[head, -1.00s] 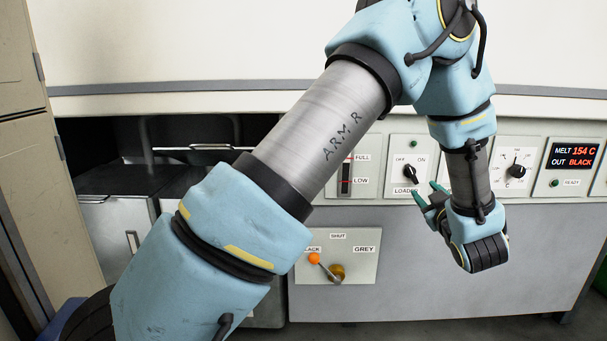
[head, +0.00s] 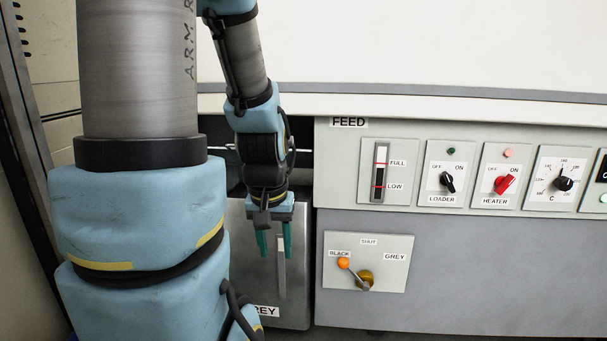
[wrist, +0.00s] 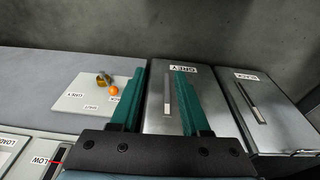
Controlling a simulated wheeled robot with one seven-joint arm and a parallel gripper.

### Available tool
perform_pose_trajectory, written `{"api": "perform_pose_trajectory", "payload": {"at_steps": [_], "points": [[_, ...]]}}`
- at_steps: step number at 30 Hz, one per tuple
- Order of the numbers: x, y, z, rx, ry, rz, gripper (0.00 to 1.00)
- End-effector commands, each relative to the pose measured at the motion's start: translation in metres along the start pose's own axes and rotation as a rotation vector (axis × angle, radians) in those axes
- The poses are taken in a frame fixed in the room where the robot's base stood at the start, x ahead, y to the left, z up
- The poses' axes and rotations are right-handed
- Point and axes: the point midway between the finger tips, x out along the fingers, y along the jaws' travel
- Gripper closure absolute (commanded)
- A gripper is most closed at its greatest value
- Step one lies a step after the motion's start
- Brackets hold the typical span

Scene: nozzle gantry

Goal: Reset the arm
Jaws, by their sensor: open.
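My arm crosses the left of the head view, and my gripper (head: 273,243) hangs with its green fingers pointing down. It is in front of the grey bin front labelled GREY (head: 298,268), near its upright handle (head: 282,265). In the wrist view my gripper (wrist: 157,95) has its two green fingers spread apart with nothing held. The bin handle (wrist: 167,96) shows between the fingers; whether they touch it I cannot tell.
The valve plate (head: 398,275) has an orange-knobbed lever (head: 344,263) towards BLACK. The FEED panel holds a level gauge (head: 380,172), loader switch (head: 447,181), red heater switch (head: 504,184) and temperature dial (head: 563,183). A second bin (wrist: 275,105) stands beside the GREY one.

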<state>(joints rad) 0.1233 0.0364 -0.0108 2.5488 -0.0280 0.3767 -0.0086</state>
Motion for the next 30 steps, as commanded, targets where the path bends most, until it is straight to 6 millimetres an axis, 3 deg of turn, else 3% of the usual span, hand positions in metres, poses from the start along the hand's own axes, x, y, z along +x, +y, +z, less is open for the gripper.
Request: {"api": "perform_pose_trajectory", "payload": {"at_steps": [1,2,11,24,30], "points": [[-0.004,-0.013,0.015,-0.006,-0.04,-0.016,0.54],[-0.015,-0.013,0.015,-0.002,-0.047,-0.018,0.54],[-0.083,-0.009,0.0,0.0,-0.042,-0.014,0.54],[-0.218,-0.006,-0.025,0.0,-0.041,-0.013,0.54],[-0.264,-0.005,-0.034,0.0,-0.041,-0.013,0.54]]}}
